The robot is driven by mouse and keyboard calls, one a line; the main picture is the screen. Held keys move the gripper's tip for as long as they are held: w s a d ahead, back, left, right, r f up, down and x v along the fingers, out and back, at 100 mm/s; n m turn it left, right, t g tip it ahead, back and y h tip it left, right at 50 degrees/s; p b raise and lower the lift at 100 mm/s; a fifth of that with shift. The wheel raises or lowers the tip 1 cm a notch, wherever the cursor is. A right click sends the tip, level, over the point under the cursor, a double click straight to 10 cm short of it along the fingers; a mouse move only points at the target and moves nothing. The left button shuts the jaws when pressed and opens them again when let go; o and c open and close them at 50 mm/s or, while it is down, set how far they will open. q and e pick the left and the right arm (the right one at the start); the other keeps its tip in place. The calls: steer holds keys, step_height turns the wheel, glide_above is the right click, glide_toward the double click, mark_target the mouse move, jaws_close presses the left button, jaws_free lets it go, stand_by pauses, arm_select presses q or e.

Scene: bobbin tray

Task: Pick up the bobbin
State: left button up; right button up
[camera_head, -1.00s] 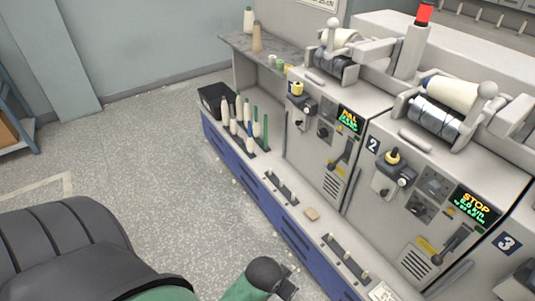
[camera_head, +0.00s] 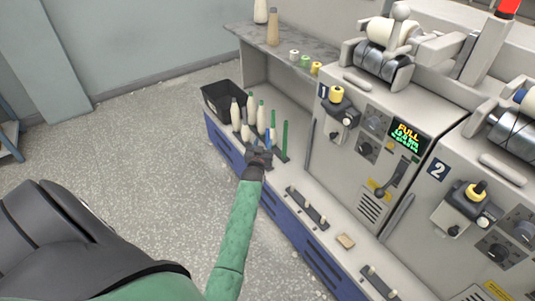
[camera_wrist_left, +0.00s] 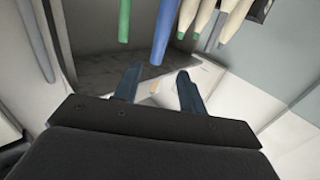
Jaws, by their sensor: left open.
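Several cream bobbins (camera_head: 235,112) stand upright in a group on the machine's ledge, with slim green tubes (camera_head: 285,138) and a blue tube beside them. My left gripper (camera_head: 262,152) is open and empty at the near side of this group and partly hides its lower part. In the left wrist view, my left gripper's two fingers (camera_wrist_left: 157,84) are apart with nothing between them. The blue tube (camera_wrist_left: 166,36) is just beyond them, a green tube is at left and cream bobbins (camera_wrist_left: 235,22) with green tips are at right. My right gripper is not seen.
A black bin (camera_head: 222,100) stands behind the bobbins. A grey shelf (camera_head: 300,45) with small spools and cones is above. Machine fronts (camera_head: 365,150) rise at right. The floor at left is open.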

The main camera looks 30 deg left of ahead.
mark_target(267, 134)
arm_select(q)
steer(key=p+x, duration=0.1)
steer(key=x, duration=0.5)
steer(key=shift+w, duration=0.45)
steer(key=shift+w+a, duration=0.15)
steer(key=shift+w, duration=0.3)
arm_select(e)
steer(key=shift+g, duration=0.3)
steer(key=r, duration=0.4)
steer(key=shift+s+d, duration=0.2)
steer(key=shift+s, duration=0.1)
arm_select(q)
jaws_close()
